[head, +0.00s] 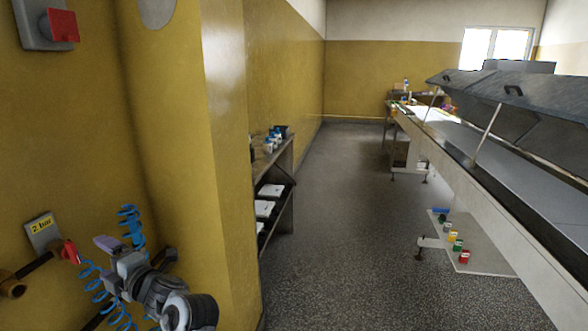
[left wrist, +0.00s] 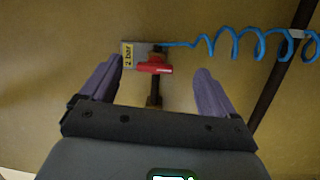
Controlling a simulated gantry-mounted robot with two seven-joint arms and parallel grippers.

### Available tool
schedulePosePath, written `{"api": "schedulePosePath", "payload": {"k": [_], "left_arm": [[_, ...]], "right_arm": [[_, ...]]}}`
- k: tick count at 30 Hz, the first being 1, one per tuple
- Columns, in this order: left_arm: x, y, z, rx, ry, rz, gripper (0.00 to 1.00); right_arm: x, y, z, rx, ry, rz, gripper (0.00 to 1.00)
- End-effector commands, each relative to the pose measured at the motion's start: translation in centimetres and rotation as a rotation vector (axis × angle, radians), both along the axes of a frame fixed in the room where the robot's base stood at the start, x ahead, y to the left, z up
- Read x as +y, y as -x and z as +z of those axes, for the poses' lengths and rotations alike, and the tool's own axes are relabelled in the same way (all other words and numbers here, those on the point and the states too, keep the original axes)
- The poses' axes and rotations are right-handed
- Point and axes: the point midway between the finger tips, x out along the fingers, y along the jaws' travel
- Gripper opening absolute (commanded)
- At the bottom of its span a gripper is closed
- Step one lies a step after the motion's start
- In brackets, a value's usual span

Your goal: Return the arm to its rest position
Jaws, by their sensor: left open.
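My left gripper (head: 98,256) is at the lower left of the head view, its purple fingers pointing at the yellow wall. It is open and empty. A small valve with a red handle (head: 70,252) is on the wall just beyond the fingers. In the left wrist view the red handle (left wrist: 154,68) shows between the two spread fingers (left wrist: 158,64), with clear space to each side. A plate marked "2 bar" (head: 42,229) is beside the valve. My right gripper is not in view.
A blue coiled hose (head: 131,226) hangs close around my left gripper. A dark pipe (left wrist: 284,70) runs along the wall. A yellow pillar (head: 218,160) and a shelf (head: 290,190) stand to the right. The aisle floor (head: 340,240) is clear. A long machine (head: 500,215) fills the right side.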

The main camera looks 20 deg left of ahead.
Motion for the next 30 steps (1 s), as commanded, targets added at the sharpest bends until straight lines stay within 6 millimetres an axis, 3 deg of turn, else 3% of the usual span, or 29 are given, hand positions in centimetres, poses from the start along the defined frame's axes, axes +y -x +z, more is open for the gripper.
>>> {"api": "schedulePosePath", "payload": {"k": [1,4,7,11,14,17,21,25,30], "left_arm": [[0.2,0.0,0.2,0.061,-0.031,-0.069,0.89],[-0.7,-0.8,-0.2,0.205,-0.097,-0.250,0.89],[-3.3,-1.6,-1.3,0.386,-0.166,-0.451,0.89],[-8.6,-1.4,-4.1,0.666,-0.255,-0.727,0.89],[-13.7,0.4,-7.3,0.905,-0.318,-0.948,0.89],[-19.0,4.0,-11.0,1.161,-0.377,-1.172,0.89],[-25.1,11.0,-15.3,1.479,-0.440,-1.448,0.89],[-28.7,17.5,-17.6,1.707,-0.482,-1.648,0.89],[-31.6,25.3,-18.7,1.945,-0.526,-1.860,0.89]], "right_arm": [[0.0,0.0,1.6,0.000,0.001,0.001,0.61],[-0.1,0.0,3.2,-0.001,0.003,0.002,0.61],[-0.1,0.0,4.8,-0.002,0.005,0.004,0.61],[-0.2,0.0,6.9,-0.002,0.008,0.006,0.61],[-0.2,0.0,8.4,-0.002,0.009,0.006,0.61],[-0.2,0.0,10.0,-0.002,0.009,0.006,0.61],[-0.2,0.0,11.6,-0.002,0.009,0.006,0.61],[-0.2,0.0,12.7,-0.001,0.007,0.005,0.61],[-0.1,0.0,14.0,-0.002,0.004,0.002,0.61]]}}
